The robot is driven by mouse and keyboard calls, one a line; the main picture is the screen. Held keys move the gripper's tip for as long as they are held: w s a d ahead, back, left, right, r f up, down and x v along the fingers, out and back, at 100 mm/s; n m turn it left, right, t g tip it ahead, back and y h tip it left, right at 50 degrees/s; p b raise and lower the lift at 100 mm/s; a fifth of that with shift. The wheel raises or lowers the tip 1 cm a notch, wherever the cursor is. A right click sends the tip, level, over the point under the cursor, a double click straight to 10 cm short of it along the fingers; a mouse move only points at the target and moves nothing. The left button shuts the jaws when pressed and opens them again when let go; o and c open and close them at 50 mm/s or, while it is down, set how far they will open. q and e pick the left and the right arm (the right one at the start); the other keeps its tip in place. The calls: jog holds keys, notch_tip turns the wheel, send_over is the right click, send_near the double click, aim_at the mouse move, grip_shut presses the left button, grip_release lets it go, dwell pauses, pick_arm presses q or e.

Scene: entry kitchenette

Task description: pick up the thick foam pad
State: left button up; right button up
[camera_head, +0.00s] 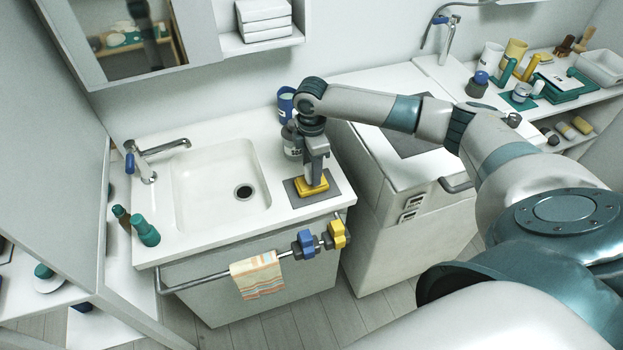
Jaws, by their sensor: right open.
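What looks like the thick foam pad is a yellow block (311,188) lying on a dark grey mat (335,188) on the counter to the right of the sink. My right gripper (314,178) points down directly over it, with its fingertips at the pad's top. The gripper is open. The gripper hides part of the pad, and I cannot tell whether the fingers touch it. My left gripper is not in view.
The sink basin (215,190) is left of the mat. A blue cup (286,104) and a grey container (292,142) stand behind the gripper. A rail in front holds a striped towel (257,275), a blue piece (305,243) and a yellow piece (337,234).

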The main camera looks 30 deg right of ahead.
dwell(0.3)
grip_shut()
jog(key=shift+r, duration=0.1)
jog(key=shift+r+b, duration=0.35)
jog(key=shift+r, duration=0.1)
jog(key=r, duration=0.1)
jog(key=r+b, duration=0.1)
jog(key=r, duration=0.1)
jog(key=shift+s+d+r, duration=0.15)
jog(key=shift+s+d, duration=0.15)
jog(key=shift+s, duration=0.05)
jog(key=s+d+r+b, duration=0.3)
jog(key=s+d+r, duration=0.2)
jog(key=s, duration=0.4)
jog(key=shift+s+r, duration=0.25)
jog(key=shift+r, duration=0.55)
jog(key=shift+d, duration=0.1)
